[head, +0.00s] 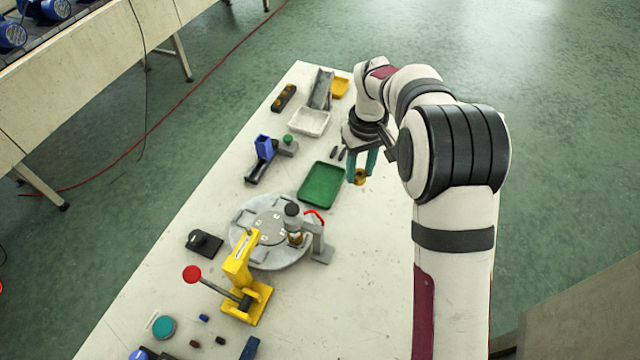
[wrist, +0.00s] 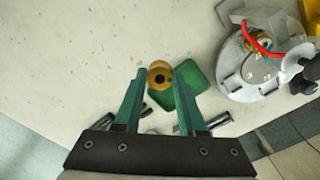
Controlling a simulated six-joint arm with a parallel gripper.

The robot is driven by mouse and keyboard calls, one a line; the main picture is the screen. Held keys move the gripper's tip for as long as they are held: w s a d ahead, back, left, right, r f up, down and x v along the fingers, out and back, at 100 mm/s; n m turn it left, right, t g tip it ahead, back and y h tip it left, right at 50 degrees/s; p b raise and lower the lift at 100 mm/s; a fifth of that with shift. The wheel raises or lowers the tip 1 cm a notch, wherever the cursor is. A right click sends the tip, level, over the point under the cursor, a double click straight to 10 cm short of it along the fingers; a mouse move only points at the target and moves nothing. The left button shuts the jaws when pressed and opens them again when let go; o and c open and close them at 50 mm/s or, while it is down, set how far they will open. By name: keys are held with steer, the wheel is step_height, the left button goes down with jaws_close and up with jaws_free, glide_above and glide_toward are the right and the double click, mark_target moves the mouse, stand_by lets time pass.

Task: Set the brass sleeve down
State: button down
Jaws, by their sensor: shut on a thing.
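The brass sleeve (head: 361,178) is a small golden ring-like part, held at the tips of my gripper (head: 360,170). In the wrist view, the brass sleeve (wrist: 159,73) sits between the two teal fingers, its dark bore showing. My gripper points down beside the right edge of a green tray (head: 323,184). The sleeve overlaps the edge of the green tray (wrist: 193,76) in the wrist view. I cannot tell how high it is above the table.
A white tray (head: 310,122), a yellow tray (head: 341,87) and small dark pins (head: 337,153) lie farther back. Bare table lies right of the turntable.

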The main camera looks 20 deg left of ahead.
glide_above(318, 194)
steer(key=f, duration=0.5)
steer(key=shift+d+f, duration=0.2)
steer(key=shift+d, duration=0.05)
steer(key=shift+a+f, duration=0.25)
steer(key=shift+f, duration=1.9)
steer(key=shift+f, duration=0.1)
steer(key=c, duration=0.8)
jaws_free()
steer(key=shift+o, duration=0.2)
